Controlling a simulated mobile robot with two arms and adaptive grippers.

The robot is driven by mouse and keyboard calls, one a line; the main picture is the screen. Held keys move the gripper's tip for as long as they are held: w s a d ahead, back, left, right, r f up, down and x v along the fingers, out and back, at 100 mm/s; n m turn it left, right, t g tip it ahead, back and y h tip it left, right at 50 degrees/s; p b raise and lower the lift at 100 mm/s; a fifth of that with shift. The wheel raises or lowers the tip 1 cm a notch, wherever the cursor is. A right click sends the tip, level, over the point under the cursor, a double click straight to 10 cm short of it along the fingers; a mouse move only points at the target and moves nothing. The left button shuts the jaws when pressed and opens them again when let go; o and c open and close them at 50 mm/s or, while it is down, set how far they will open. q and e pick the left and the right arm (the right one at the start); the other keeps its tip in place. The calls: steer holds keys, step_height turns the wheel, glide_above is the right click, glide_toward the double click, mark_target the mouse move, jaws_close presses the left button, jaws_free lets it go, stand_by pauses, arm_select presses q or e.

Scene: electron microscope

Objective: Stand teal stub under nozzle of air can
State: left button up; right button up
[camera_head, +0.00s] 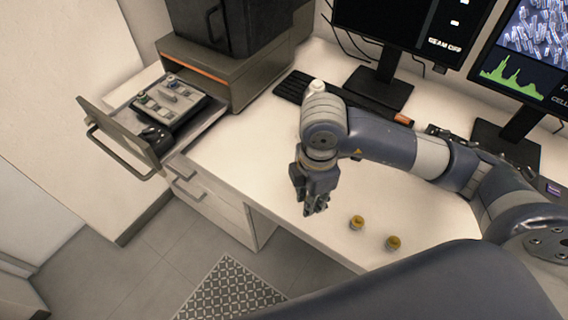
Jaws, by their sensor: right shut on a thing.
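My right gripper (315,204) points down over the front part of the white desk, left of two small stubs. Its fingers are closed together on something small that they hide, so I cannot tell what it is. The two stubs, a nearer one (393,243) and a farther one (357,222), have yellowish tops and stand upright on the desk, apart from the gripper. My left gripper is out of view.
An open drawer (121,130) at the left holds a grey tray (205,103) with small items and a dark object (155,137). Two monitors, a keyboard (291,87) and a cabinet (240,85) stand at the back. The desk (240,140) left of my right arm is clear.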

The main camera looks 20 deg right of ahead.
steer(key=p, duration=0.2)
glide_above(284, 169)
steer(key=shift+f, duration=0.65)
step_height(284, 169, down, 3)
steer(key=shift+f, duration=0.45)
steer(key=o, duration=0.9)
steer(key=shift+r, duration=0.2)
step_height(284, 169, up, 12)
steer(key=b, duration=0.1)
